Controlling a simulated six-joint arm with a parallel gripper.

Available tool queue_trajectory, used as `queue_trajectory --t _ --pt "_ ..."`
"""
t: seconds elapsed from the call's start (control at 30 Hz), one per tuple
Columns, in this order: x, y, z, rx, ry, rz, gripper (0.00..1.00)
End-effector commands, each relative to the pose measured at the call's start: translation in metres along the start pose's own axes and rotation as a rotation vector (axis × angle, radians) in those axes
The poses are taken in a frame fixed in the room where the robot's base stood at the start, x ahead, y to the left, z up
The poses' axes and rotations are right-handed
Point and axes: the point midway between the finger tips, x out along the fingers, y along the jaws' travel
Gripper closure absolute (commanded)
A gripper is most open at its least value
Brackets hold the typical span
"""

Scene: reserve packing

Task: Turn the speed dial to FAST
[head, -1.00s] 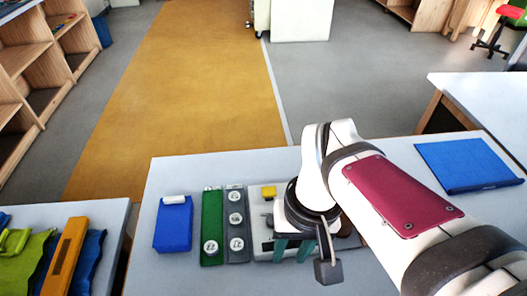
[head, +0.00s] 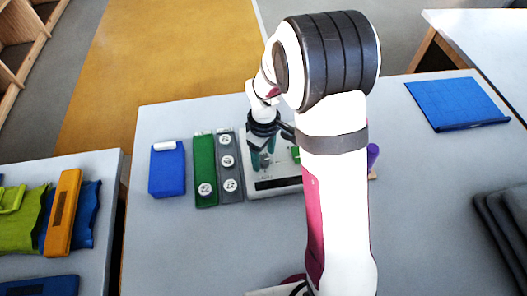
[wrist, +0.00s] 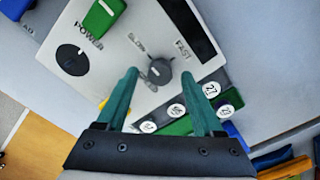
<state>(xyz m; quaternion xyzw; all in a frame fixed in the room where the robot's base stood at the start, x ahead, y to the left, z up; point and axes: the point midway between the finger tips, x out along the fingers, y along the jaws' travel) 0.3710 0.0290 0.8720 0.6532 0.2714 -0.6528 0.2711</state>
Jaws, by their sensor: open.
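The speed dial (wrist: 160,72) is a dark round knob on a pale control box, shown in the wrist view between SLOW and FAST labels. A short pale mark shows on its face; I cannot tell its exact setting. My gripper (wrist: 159,76) is open, its two green fingers apart on either side of the dial in the picture. I cannot tell whether they touch it. In the head view my gripper (head: 262,160) is over the control box (head: 280,189), and my arm hides the dial and much of the box.
A green POWER switch (wrist: 103,17) and another black dial (wrist: 72,60) are on the box. Left of it are a grey strip (head: 229,173) and a green strip (head: 205,175) with numbered discs, and a blue box (head: 167,174). A blue folder (head: 457,104) lies at right.

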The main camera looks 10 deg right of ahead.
Motion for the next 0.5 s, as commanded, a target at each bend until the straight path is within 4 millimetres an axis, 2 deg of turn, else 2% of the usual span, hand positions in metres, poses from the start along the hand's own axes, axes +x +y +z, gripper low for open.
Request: queue_trajectory --t 0.1,0.33,0.37,0.5 --pt "0.0065 -0.0003 0.0002 0.001 0.000 -0.001 0.31" --pt "0.0073 -0.0001 0.0001 0.001 0.001 0.000 0.31" --pt "0.0073 -0.0001 0.0001 0.001 0.001 0.000 0.33" --pt "0.0071 -0.0001 0.0001 0.001 0.000 0.000 0.58"
